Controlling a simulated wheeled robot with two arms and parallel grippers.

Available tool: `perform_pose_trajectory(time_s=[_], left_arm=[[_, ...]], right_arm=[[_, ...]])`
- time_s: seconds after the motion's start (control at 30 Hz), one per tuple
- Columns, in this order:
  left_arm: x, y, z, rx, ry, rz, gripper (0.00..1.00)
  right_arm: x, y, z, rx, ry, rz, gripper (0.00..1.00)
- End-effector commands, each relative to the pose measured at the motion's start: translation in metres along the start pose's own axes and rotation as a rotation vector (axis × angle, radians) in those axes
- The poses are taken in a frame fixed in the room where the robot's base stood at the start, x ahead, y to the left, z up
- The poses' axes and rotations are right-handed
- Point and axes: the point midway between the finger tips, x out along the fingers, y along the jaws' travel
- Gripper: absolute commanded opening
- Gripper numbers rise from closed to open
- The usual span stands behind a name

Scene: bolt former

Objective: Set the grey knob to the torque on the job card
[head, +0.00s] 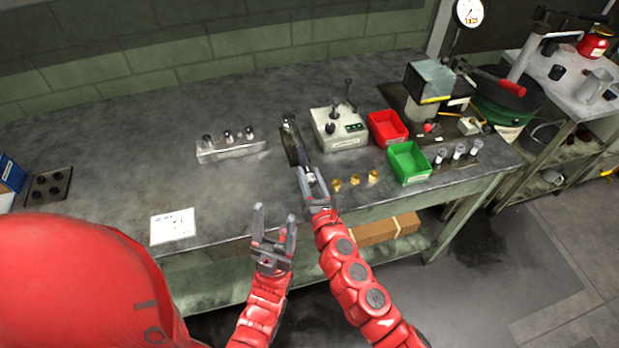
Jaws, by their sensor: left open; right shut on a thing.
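The white job card (172,227) lies flat on the bench at the front left; its print is too small to read. A long dark tool (299,150) lies on a dark holder right of the bench's middle, with a small pale grey end, perhaps the grey knob, toward me. My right gripper (311,177) is shut on that grey end, which its fingers partly hide. Any scale on the tool is too small to read. My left gripper (274,214) is open and empty at the bench's front edge, between the card and my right gripper.
A control box (338,128) with dark knobs and a green display stands behind. Red (387,127) and green (409,162) bins, brass pieces (355,180) and a press (432,85) are to the right. A rack of bolts (230,149) stands left. The bench around the card is clear.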

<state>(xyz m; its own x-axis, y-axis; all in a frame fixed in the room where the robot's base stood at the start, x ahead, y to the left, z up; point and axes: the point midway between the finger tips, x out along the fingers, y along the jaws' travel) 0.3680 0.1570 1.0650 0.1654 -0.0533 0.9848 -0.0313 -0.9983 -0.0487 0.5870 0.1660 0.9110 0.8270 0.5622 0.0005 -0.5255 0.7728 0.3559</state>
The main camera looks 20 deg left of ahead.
Motion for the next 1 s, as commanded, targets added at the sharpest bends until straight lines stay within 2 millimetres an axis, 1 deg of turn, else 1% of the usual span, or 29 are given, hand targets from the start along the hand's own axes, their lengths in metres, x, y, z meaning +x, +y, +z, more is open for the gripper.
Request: perform_pose_trajectory(time_s=[0.03, 1.0], left_arm=[[-0.004, 0.000, 0.001, 0.000, 0.000, 0.000, 0.60], [-0.040, 0.002, 0.007, 0.000, 0.000, 0.000, 0.60]], right_arm=[[0.000, 0.000, -0.001, 0.044, -0.002, 0.002, 0.00], [0.000, -0.002, -0.002, 0.967, 0.000, 0.014, 0.00]])
